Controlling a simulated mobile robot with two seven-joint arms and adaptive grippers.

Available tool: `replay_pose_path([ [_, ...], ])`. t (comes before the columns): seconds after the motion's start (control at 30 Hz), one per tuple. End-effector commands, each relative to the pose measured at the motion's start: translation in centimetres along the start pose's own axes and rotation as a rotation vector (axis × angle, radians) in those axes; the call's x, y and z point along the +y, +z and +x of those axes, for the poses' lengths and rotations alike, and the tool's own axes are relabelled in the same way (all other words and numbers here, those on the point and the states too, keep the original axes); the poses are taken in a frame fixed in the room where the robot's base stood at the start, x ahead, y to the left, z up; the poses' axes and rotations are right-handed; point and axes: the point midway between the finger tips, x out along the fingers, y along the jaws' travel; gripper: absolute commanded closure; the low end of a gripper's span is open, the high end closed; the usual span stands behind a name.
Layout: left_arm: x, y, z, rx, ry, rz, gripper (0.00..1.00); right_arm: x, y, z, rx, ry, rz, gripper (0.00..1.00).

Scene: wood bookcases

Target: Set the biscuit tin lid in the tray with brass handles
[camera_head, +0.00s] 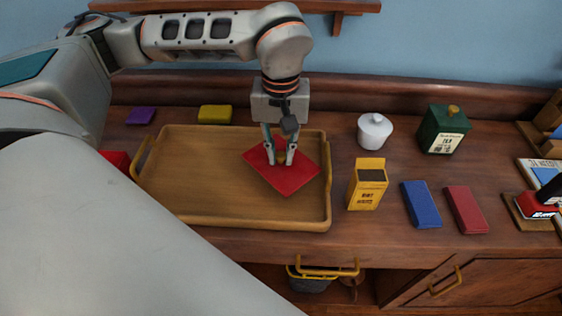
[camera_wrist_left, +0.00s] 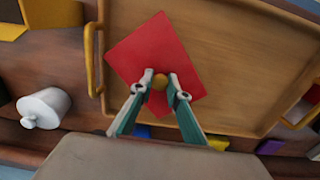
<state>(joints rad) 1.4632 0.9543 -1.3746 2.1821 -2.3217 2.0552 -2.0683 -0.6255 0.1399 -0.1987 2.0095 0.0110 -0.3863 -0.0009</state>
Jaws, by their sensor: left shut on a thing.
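The biscuit tin lid (camera_head: 286,180) is a flat red square with a small brass knob (camera_wrist_left: 160,82). My left gripper (camera_head: 281,159) points down and is shut on that knob. The lid is over the right part of the wooden tray with brass handles (camera_head: 200,200), inside its rim in the head view. I cannot tell whether the lid touches the tray floor or hangs just above it. The lid (camera_wrist_left: 150,47) also shows in the left wrist view, near the tray's handle (camera_wrist_left: 93,60). My right gripper is not in view.
Right of the tray stand a yellow box (camera_head: 367,187), a white lidded pot (camera_head: 374,132), a green canister (camera_head: 443,131), and blue (camera_head: 421,204) and dark red (camera_head: 465,210) blocks. Purple (camera_head: 141,116) and yellow (camera_head: 215,114) blocks lie behind it. The tray's left part is clear.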

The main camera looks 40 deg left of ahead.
Motion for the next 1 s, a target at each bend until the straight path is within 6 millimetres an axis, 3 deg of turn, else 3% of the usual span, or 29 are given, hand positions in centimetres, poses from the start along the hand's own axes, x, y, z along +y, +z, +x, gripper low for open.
replay_pose_path([
  [0.2,-0.1,0.1,3.3,-0.006,-0.003,0.001,1.00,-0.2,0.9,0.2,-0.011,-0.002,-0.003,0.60],
  [0.63,0.0,0.0,3.8,-0.001,0.000,0.001,1.00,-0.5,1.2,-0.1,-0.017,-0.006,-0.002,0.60],
  [0.67,0.0,0.0,3.8,-0.001,0.000,0.001,0.79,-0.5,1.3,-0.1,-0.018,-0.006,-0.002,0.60],
  [0.7,0.0,0.0,3.8,-0.001,0.000,0.001,0.69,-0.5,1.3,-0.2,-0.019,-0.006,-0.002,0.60],
  [1.0,0.0,0.0,3.8,-0.001,0.000,0.001,0.67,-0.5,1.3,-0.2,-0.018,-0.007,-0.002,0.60],
])
